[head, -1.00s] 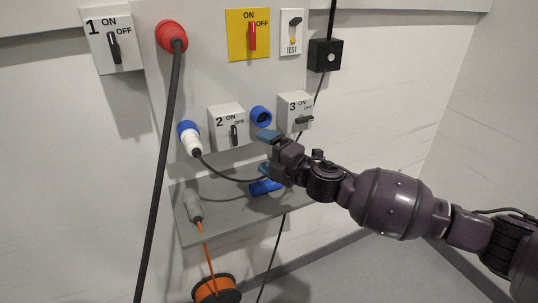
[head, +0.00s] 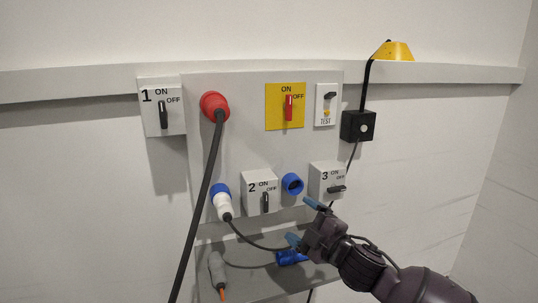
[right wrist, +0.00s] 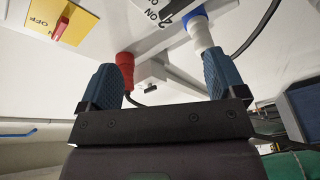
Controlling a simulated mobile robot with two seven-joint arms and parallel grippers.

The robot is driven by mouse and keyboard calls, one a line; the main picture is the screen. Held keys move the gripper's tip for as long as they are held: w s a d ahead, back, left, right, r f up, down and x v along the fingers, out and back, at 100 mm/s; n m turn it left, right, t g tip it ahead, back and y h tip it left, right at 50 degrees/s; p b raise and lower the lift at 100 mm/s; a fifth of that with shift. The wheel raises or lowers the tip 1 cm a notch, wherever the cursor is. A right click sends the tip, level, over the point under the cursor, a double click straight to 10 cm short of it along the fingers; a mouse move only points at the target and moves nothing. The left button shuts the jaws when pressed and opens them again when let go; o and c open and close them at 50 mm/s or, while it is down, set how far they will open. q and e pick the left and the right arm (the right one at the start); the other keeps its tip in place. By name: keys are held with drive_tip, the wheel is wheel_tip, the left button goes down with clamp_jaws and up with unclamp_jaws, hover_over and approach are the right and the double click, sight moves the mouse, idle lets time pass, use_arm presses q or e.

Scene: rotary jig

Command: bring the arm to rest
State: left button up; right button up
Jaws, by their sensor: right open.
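My right gripper (head: 303,221) is open and empty in the head view. My right arm comes in from the lower right. My left gripper is not in view.
The grey panel (head: 240,140) carries the red plug with a thick black cable, switch box 2 (head: 259,190) and a yellow switch plate (head: 285,106). A shelf (head: 255,285) below holds a blue connector (head: 290,257) and a grey one (head: 217,268).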

drive_tip(key=s+d+f+m+h, duration=0.3)
drive_tip(key=s+d+f+m, duration=0.15)
drive_tip(key=f, duration=0.25)
drive_tip(key=s+d+f+m+h+b, duration=0.1)
drive_tip(key=s+d+f+m+h, duration=0.1)
drive_tip(key=s+d+f+m, duration=0.4)
drive_tip(key=s+d+f+m+h, duration=0.3)
drive_tip(key=f+m, duration=0.1)
drive_tip(key=f, duration=0.4)
drive_tip(key=s+d+f+m+g+h, duration=0.1)
drive_tip(key=s+d+f+m+g, duration=0.1)
drive_tip(key=s+f, duration=0.4)
drive_tip(key=s+d+f+m+g+h, duration=0.1)
drive_tip(key=s+d+f, duration=0.3)
drive_tip(key=s, duration=0.7)
wheel_tip(320, 180, down, 2)
drive_tip(key=shift+f+m+g+h, duration=0.25)
drive_tip(key=shift+m+g+h, duration=0.15)
drive_tip(key=shift+m+h, duration=0.1)
drive_tip(key=shift+c, duration=0.4)
